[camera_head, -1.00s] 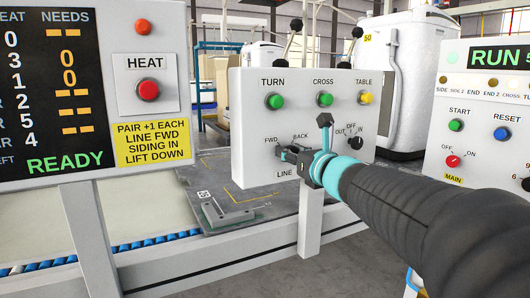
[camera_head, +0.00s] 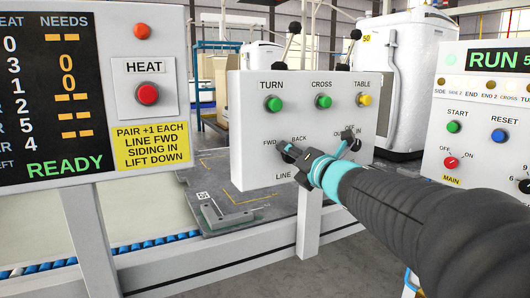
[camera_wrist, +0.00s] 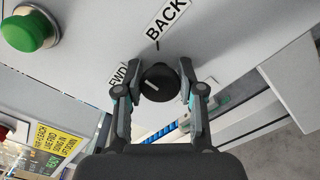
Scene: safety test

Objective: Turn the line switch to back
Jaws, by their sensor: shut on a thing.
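The line switch is a round black knob (camera_wrist: 157,91) with a white mark, seen in the wrist view on the grey panel (camera_head: 253,95). The BACK label (camera_wrist: 167,18) is above it and the FWD label (camera_wrist: 118,76) is at its upper left, partly covered by a finger. The white mark lies across the knob, not in line with the tick below BACK. My gripper (camera_wrist: 155,88) is shut on the knob, one finger on each side. In the head view my gripper (camera_head: 291,155) hides most of the knob.
Green TURN (camera_head: 274,104) and CROSS (camera_head: 323,101) buttons and a yellow TABLE button (camera_head: 365,100) are above. The black OUT/OFF/IN knob (camera_head: 355,145) is close to my wrist on the right. Two levers (camera_head: 294,29) stand on top. A red HEAT button (camera_head: 148,94) is at left.

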